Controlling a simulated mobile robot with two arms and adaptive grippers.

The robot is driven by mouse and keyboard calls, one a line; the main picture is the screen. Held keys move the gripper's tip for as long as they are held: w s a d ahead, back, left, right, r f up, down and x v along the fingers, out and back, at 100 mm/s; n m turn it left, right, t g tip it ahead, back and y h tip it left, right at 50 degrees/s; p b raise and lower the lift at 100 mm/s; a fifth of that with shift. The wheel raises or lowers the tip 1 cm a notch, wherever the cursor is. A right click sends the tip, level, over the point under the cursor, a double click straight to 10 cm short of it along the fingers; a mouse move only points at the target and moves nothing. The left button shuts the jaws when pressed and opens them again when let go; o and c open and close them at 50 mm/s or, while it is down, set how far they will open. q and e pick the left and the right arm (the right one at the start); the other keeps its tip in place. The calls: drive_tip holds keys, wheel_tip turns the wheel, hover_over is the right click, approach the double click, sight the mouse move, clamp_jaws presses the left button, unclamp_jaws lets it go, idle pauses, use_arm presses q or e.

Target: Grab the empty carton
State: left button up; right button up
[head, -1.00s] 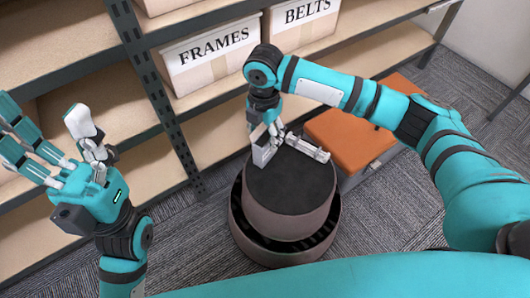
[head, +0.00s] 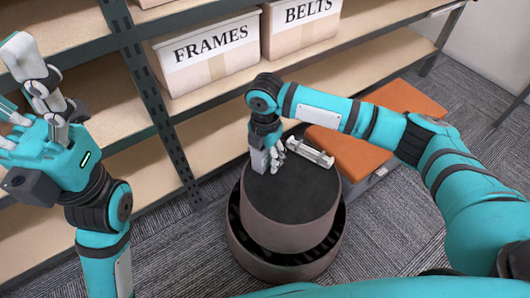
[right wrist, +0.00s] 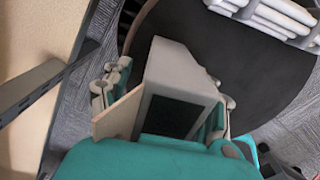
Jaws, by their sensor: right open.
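Two white-and-tan cartons stand on the shelf in the head view, one marked FRAMES (head: 208,66) and one marked BELTS (head: 285,40). Their insides are hidden, so I cannot tell whether either is empty. My right gripper (head: 275,161) is open, pointing down just over the dark top of a round stool (head: 290,196), below and in front of the cartons and apart from them. In the right wrist view its grey body and fingers (right wrist: 165,100) show over the dark top, with no carton between them. My left gripper (head: 35,105) is at the left, raised, fingers spread and empty.
A pale ribbed object (head: 310,152) lies on the stool top beside my right gripper; it also shows in the right wrist view (right wrist: 270,14). An orange-topped box (head: 345,150) stands behind the stool. A dark shelf post (head: 150,90) rises left of the cartons. Carpet is clear at right.

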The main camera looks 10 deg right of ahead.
drive_tip(key=c, duration=0.8)
drive_tip(key=shift+r, duration=0.1)
drive_tip(key=shift+c, duration=0.2)
